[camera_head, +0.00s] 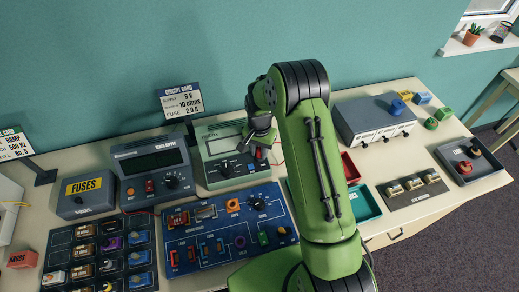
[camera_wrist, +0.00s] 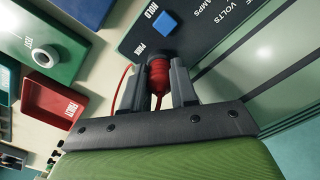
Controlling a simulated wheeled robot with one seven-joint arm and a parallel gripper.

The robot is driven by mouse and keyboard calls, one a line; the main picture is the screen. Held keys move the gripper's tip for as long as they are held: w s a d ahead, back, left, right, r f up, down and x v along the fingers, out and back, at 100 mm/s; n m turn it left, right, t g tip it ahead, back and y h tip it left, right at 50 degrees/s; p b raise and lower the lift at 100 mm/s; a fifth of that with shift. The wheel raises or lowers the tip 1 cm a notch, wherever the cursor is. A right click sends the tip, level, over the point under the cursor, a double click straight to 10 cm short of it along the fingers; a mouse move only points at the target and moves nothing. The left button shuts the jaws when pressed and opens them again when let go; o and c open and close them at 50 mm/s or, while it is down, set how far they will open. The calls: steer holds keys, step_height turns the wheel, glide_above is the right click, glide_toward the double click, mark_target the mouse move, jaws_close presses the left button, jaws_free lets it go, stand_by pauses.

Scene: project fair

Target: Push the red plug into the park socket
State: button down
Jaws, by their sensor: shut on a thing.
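My gripper (camera_head: 258,143) is over the right side of the green-edged meter (camera_head: 213,177) on the table. In the wrist view my gripper (camera_wrist: 158,72) is shut on the ribbed red plug (camera_wrist: 159,80), with one finger on each side. The plug's front end is at the meter's dark panel (camera_wrist: 195,45), right beside the printed word PARK. The park socket itself is hidden behind the plug and fingers. I cannot tell how deep the plug sits. A red lead (camera_wrist: 124,88) runs from the plug down past the left finger.
A blue HOLD button (camera_wrist: 164,22) is close above the plug. A blue circuit board (camera_head: 205,262) lies in front of the meter. A dark bench supply (camera_head: 153,165) stands left and a grey unit (camera_head: 372,122) stands right. Red (camera_head: 350,168) and green (camera_head: 367,203) trays lie beside my arm.

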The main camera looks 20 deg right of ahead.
steer(key=shift+c, duration=1.6)
jaws_free()
steer(key=shift+r+p, duration=2.4)
steer(key=shift+r, duration=1.6)
